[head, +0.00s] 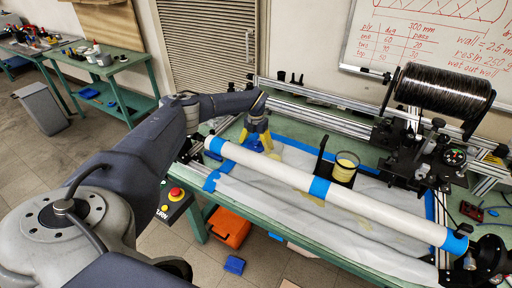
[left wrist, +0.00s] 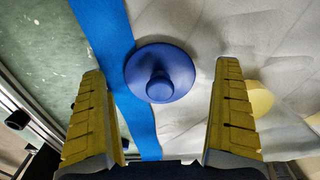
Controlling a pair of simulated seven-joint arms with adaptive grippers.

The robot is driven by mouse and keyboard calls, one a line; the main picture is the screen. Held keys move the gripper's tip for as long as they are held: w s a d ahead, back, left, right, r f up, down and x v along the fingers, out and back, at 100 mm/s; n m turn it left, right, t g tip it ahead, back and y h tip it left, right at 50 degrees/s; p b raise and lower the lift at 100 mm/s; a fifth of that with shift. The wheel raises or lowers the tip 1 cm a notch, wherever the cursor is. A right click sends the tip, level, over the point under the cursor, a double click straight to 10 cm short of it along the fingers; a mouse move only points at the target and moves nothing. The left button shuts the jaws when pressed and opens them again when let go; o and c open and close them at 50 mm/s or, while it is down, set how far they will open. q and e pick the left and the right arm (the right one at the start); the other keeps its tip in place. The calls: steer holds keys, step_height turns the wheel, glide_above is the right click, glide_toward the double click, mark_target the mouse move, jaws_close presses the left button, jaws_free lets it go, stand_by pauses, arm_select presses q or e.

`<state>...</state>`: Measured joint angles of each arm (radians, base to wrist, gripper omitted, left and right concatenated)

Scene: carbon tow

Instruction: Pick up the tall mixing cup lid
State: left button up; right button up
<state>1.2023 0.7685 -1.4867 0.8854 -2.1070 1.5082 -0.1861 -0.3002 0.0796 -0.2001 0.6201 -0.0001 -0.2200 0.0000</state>
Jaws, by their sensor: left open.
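The lid is a round blue disc with a raised central knob (left wrist: 160,73), seen in the left wrist view. It lies on the pale sheet beside and partly over the blue tape strip. My left gripper (head: 258,140) has yellow fingers and is open above the table's far left part, behind the white tube. In the left wrist view the lid sits between the two spread fingers, with a gap on each side. I cannot make out the lid in the head view. A clear cup with yellowish contents (head: 345,166) stands right of the gripper. My right gripper is not in view.
A long white tube (head: 278,178) with blue bands crosses the table in front of my left gripper. A black bracket (head: 322,157) stands beside the cup. A black spool (head: 442,95) and its carriage are at the back right. A metal rail runs behind.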

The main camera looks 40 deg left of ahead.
arm_select(q)
steer(key=shift+c, duration=0.6)
steer(key=c, duration=0.8)
steer(key=shift+r, duration=0.1)
